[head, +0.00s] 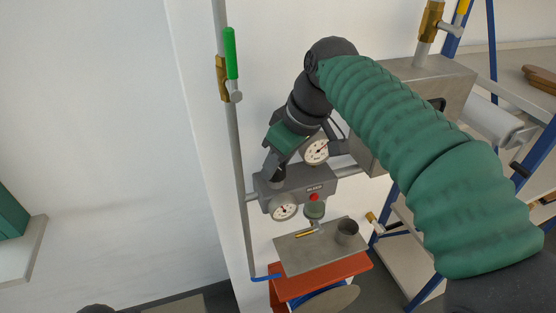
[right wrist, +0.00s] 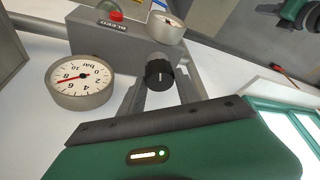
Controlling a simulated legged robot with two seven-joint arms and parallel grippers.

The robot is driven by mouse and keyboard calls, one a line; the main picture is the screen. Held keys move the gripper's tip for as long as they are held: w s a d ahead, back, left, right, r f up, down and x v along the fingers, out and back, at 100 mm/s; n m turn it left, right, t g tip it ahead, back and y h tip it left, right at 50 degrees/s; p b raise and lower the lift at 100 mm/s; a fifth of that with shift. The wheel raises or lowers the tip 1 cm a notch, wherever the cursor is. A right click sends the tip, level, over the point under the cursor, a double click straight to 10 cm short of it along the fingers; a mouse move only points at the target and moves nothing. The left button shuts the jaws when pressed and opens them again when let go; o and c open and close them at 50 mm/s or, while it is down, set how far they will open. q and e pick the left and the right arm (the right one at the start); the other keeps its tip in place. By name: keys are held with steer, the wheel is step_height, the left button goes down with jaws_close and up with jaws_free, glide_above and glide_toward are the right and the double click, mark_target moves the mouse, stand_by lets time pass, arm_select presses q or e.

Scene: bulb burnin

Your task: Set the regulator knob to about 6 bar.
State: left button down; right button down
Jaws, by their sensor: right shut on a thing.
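The regulator knob (right wrist: 160,72) is black with a white line and sits on the grey regulator block (right wrist: 105,40). My right gripper (right wrist: 160,90) is shut on the knob, one finger on each side. In the head view the right gripper (head: 272,172) reaches down to the block (head: 310,182), hiding the knob. A round gauge (right wrist: 82,80) marked bar has a red needle pointing left, around the 6 to 8 figures; I cannot read it exactly.
A second gauge (head: 316,151) sits above the block. A red button (head: 314,197) labelled BLEED is on the block. A pipe with a green-handled valve (head: 230,53) runs at its left.

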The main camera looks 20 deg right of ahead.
steer(key=m, duration=0.2)
steer(key=m+h+p, duration=0.1)
steer(key=shift+a+r+m+t, duration=0.15)
steer(key=shift+r+m+t, duration=0.05)
steer(key=shift+m+t, duration=0.2)
steer(key=m+h+p, duration=0.2)
steer(key=m, duration=0.2)
steer(key=shift+a+m, duration=0.1)
steer(key=shift+m, duration=0.2)
steer(key=shift+f, duration=0.1)
steer(key=c, duration=0.9)
jaws_free()
steer(key=shift+w, duration=0.1)
steer(key=shift+o, duration=0.2)
steer(key=shift+f, duration=0.1)
